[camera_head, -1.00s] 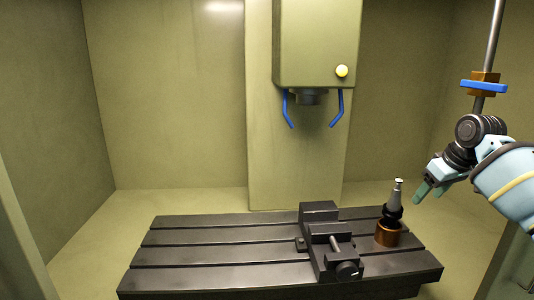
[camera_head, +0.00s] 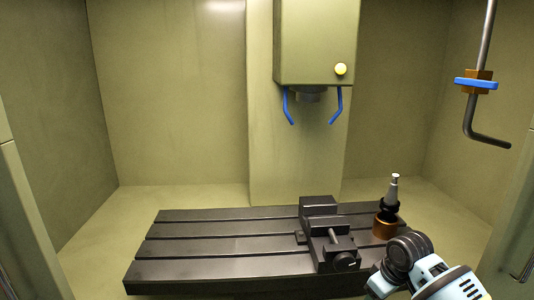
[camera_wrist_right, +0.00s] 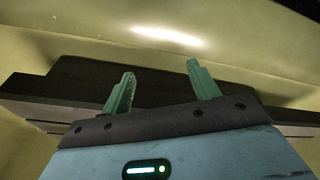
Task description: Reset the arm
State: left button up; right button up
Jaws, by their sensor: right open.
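My right arm (camera_head: 412,262) comes in at the lower right of the head view, in front of the slotted table's right corner. Its fingers are hidden in that view. In the right wrist view my right gripper (camera_wrist_right: 160,88) has its two green fingers spread apart with nothing between them. A dark slotted table edge shows behind the fingers. My left gripper is in neither view.
A tool holder (camera_head: 390,192) stands upright in a copper-coloured ring (camera_head: 385,225) on the table (camera_head: 210,243). A dark vise (camera_head: 325,235) sits left of it. The spindle head (camera_head: 316,45) with blue prongs hangs above. A bent pipe (camera_head: 472,125) hangs at upper right.

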jog(key=s+a+f, duration=0.1)
jog(key=s+f, duration=0.1)
jog(key=s, duration=0.1)
jog(key=s+a+f, duration=0.2)
jog(key=s+f, duration=0.1)
jog(key=s+a+f, duration=0.1)
jog(key=s+f, duration=0.2)
jog(key=shift+a, duration=0.4)
jog(key=s+a+f, duration=0.1)
jog(key=s+f, duration=0.1)
jog(key=s, duration=0.4)
jog(key=s+a+f, duration=0.2)
jog(key=s+f, duration=0.1)
jog(key=s, duration=0.3)
jog(key=s+d+r+m, duration=0.1)
jog(key=s+d+m, duration=0.1)
jog(key=s, duration=0.8)
jog(key=s+d+r+m, duration=0.1)
jog(key=s+m, duration=0.1)
jog(key=s, duration=0.7)
jog(key=w+a+f+t+y, duration=0.1)
jog(key=w+a+f+t, duration=0.1)
jog(key=w+f+t, duration=0.3)
notch_tip(320, 180, down, 5)
jog(key=shift+w+a+r+t, duration=0.2)
jog(key=shift+w+t, duration=0.2)
jog(key=shift+t, duration=0.5)
jog(key=shift+c, duration=0.4)
